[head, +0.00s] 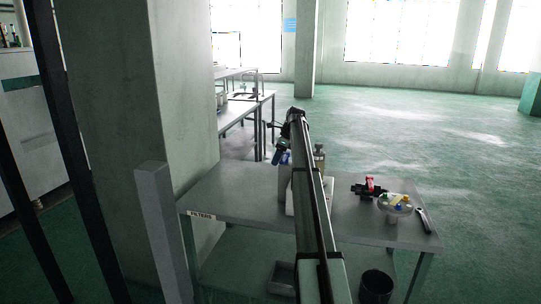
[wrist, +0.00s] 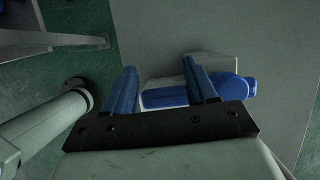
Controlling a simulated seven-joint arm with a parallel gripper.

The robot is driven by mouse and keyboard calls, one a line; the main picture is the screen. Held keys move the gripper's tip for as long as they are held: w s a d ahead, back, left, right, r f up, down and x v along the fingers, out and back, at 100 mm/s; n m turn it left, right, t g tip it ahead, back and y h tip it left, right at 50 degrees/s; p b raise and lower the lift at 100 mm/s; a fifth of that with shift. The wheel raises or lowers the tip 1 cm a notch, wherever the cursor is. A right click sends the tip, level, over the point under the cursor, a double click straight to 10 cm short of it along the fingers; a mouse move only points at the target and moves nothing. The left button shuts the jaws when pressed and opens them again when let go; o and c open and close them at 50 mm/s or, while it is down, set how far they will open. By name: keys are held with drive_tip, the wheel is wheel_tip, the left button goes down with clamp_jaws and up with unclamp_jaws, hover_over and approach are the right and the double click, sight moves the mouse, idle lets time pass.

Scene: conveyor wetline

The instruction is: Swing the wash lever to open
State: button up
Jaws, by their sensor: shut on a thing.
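The wash lever (wrist: 235,88) is a blue handle lying across the picture in the wrist view. Part of it shows between the two blue fingers of my gripper (wrist: 160,68), and its rounded end sticks out to the right of the right finger. The fingers stand apart with the lever between them, and my gripper is shut on it. In the head view my gripper (head: 281,152) is at the far side of the grey table, and a small blue part shows beside it. My arm hides most of the lever and its mount there.
The grey table (head: 240,195) carries a red and black valve-like part (head: 369,187), a pale dish (head: 394,215) with coloured pieces and a dark-handled tool (head: 424,221) on the right. A dark bin (head: 376,287) stands below. A concrete pillar (head: 135,100) rises at left.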

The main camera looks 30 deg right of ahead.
drive_tip(key=shift+s+d+r+h, duration=0.15)
drive_tip(key=shift+s+d+r, duration=0.25)
drive_tip(key=shift+d+r, duration=0.2)
drive_tip(key=shift+s+d+r+h, duration=0.15)
drive_tip(key=shift+s+d+r, duration=0.2)
drive_tip(key=shift+d+r, duration=0.25)
drive_tip(key=shift+s+d+r, duration=0.3)
drive_tip(key=shift+d+r, duration=0.05)
drive_tip(key=shift+r, duration=0.35)
wheel_tip(320, 180, up, 2)
drive_tip(key=shift+s+r, duration=0.1)
